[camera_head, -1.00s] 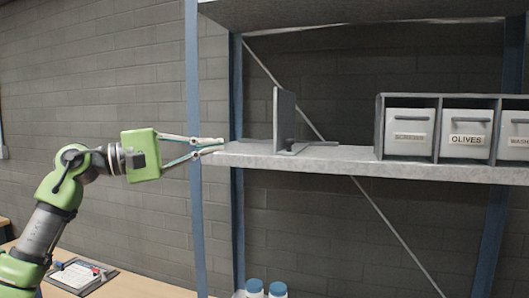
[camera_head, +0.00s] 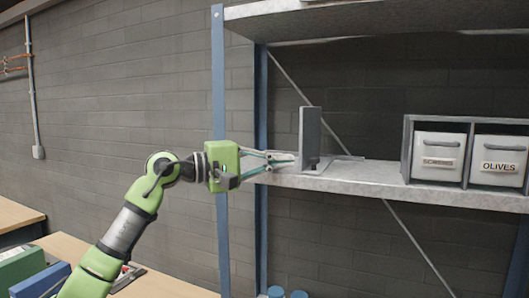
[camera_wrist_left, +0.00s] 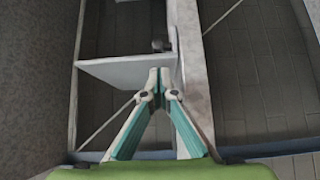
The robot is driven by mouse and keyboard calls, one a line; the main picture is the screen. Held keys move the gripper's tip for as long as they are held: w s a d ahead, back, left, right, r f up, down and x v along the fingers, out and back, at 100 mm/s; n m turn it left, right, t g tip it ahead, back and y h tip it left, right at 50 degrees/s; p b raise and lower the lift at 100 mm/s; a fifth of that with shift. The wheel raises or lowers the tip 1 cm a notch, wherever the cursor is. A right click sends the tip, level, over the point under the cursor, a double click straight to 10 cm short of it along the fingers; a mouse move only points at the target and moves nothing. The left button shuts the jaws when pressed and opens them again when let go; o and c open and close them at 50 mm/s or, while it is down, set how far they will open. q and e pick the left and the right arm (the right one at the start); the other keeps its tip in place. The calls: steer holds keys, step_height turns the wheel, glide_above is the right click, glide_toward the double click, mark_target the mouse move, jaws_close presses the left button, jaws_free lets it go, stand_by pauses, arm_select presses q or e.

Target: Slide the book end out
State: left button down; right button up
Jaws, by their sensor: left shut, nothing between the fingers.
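The grey book end (camera_head: 309,138) stands upright on the light grey shelf (camera_head: 375,180), near the shelf's left end, with its flat base on the shelf. My left gripper (camera_head: 292,162) reaches in from the left past the blue post, low beside the upright plate. Its fingers look together and hold nothing. In the left wrist view, the gripper tips (camera_wrist_left: 159,70) meet in front of the pale book end plate (camera_wrist_left: 115,70). I cannot tell whether they touch it. My right gripper is not in view.
Blue posts (camera_head: 219,120) frame the shelf's left end. Blue-capped containers (camera_head: 277,292) show below. The shelf between book end and rack is clear.

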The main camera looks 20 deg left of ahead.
mark_target(318, 177)
arm_select(q)
steer(key=shift+s+d, duration=0.1)
steer(key=shift+d, duration=0.25)
steer(key=d+b, duration=0.1)
steer(key=d, duration=0.7)
steer(key=shift+s, duration=0.15)
steer(key=shift+a, duration=0.25)
steer(key=shift+d, duration=0.1)
